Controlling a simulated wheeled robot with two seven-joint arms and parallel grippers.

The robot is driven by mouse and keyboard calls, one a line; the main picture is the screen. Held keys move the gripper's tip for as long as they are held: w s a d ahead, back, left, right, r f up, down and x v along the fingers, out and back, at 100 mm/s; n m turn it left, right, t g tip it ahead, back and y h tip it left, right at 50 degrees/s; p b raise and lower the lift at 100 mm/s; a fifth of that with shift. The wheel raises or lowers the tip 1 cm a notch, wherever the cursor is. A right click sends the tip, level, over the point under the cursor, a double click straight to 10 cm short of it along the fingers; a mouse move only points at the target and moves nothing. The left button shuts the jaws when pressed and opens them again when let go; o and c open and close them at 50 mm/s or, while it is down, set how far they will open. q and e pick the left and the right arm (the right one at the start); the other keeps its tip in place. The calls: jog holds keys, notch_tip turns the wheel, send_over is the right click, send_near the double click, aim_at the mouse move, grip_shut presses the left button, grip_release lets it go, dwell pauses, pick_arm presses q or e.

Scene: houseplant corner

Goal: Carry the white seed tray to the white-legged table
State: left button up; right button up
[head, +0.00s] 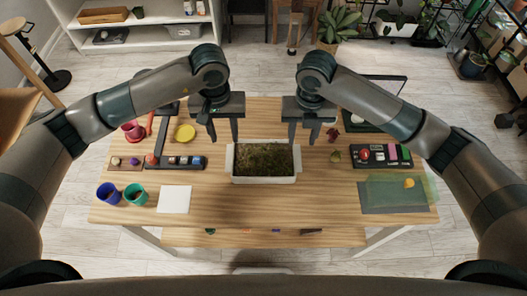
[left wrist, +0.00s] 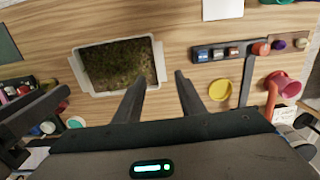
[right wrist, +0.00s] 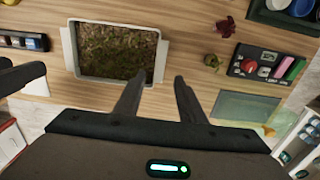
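The white seed tray (head: 264,180), filled with dark mossy soil, stands flat on the wooden table top (head: 320,200) near its middle. It has a white grip tab at each short end. The pale white legs of this table show at its front corners. My left gripper (head: 223,142) is open and empty, above and just left of the tray. My right gripper (head: 303,143) is open and empty, above and just right of it. Neither touches the tray. Both wrist views show the tray's rim (left wrist: 122,90), (right wrist: 118,80) beyond the spread fingers.
Blue and green pots (head: 108,193), a white sheet (head: 174,199), a yellow disc (head: 185,132) and a dark caddy (head: 175,162) lie left of the tray. A black case (head: 380,156) and a translucent green sheet (head: 400,190) lie right. Bare wood surrounds the tray's front.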

jog(key=shift+r, duration=0.85)
